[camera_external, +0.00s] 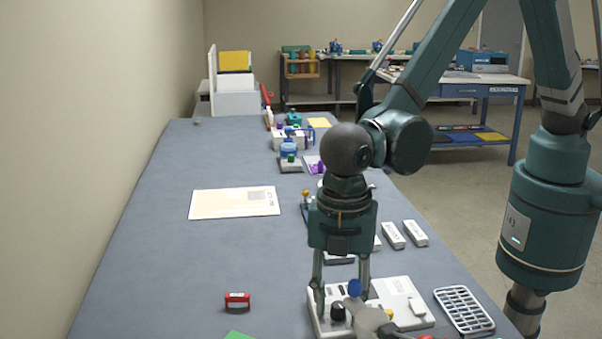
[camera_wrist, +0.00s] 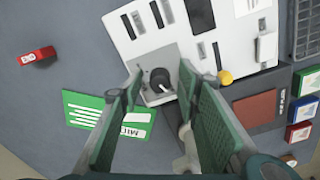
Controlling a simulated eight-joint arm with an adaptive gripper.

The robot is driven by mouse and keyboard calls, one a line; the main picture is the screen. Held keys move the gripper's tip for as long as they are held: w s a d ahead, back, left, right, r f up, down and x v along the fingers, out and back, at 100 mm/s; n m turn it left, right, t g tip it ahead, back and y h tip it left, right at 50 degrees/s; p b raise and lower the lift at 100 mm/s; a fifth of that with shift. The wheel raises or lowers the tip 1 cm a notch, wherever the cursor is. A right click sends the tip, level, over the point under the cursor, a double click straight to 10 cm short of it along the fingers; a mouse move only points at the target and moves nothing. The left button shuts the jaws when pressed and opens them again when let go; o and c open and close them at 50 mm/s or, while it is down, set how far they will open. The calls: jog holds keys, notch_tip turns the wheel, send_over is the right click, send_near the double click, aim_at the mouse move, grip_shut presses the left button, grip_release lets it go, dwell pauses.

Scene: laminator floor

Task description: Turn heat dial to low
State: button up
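The white laminator panel (camera_external: 402,290) is on the bench at the front, below my gripper (camera_external: 341,284). The heat dial (camera_external: 338,309) is a black round knob near its left end. In the wrist view, the dial (camera_wrist: 160,80) sits on a grey plate with a pale pointer line angled toward the lower right. My gripper (camera_wrist: 158,84) is open, with its green fingers on either side of the dial. Its fingertips appear close to the dial's sides; I cannot tell whether they touch. Any low mark around the dial is too small to read.
A red block (camera_external: 237,301) lies left of the panel. A green card (camera_wrist: 109,117) lies just beside it. A white rack (camera_external: 464,309) stands at the right. A yellow knob (camera_wrist: 225,77) is near the right finger. The bench left of the panel is mostly clear.

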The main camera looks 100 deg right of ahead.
jog(key=c, duration=0.9)
jog(key=shift+f+m+b, duration=0.1)
jog(key=shift+m+b, duration=0.25)
jog(key=shift+m, duration=0.15)
jog(key=m+b, duration=0.2)
jog(key=m, duration=0.1)
jog(key=m+b, duration=0.2)
jog(key=m, duration=0.4)
jog(key=o, duration=0.9)
